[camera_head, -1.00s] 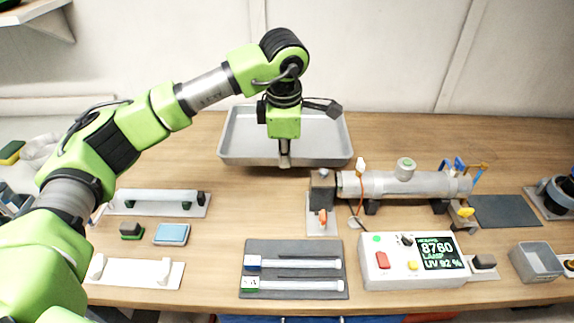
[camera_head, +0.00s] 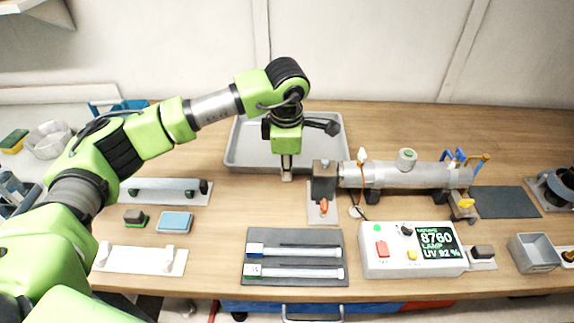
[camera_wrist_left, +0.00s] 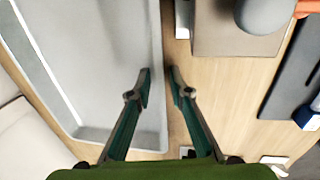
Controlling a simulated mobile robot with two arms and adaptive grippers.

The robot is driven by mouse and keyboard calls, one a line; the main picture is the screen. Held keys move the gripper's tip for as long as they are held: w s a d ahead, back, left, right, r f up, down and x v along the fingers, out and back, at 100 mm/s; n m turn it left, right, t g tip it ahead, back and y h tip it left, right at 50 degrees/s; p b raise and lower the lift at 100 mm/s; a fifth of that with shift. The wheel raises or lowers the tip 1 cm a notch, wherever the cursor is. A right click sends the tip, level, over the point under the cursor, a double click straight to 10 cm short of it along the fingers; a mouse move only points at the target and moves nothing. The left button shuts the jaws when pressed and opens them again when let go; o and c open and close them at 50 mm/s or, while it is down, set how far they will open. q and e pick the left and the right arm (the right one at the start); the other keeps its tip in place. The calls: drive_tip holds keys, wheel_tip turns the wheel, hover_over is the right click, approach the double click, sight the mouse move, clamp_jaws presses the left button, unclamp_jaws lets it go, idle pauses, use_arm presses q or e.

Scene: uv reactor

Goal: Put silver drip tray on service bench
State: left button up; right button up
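The silver drip tray (camera_head: 240,156) is a shallow grey rectangular tray. It lies flat on the wooden bench top (camera_head: 215,225) near the wall. I cannot tell whether this top is the service bench. My left gripper (camera_head: 287,172) points down at the tray's front rim. In the left wrist view its two fingers (camera_wrist_left: 161,88) stand apart, with a gap on both sides of the tray's rim (camera_wrist_left: 163,45) between them. The gripper is open and holds nothing. My right gripper is not in view.
The silver reactor cylinder (camera_head: 405,176) stands right of the tray, its grey end block (camera_head: 324,180) close to the gripper. In front are a dark mat (camera_head: 295,279) with lamp tubes and a control box (camera_head: 400,262). Bare wood lies left of the tray.

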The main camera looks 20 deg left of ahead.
use_arm(q)
drive_tip(key=shift+r, duration=0.1)
drive_tip(key=shift+r, duration=0.2)
wheel_tip(320, 180, up, 12)
drive_tip(key=s+b, duration=0.1)
drive_tip(key=s, duration=0.1)
drive_tip(key=shift+d+f, duration=0.2)
drive_tip(key=shift+d, duration=0.05)
idle(0.3)
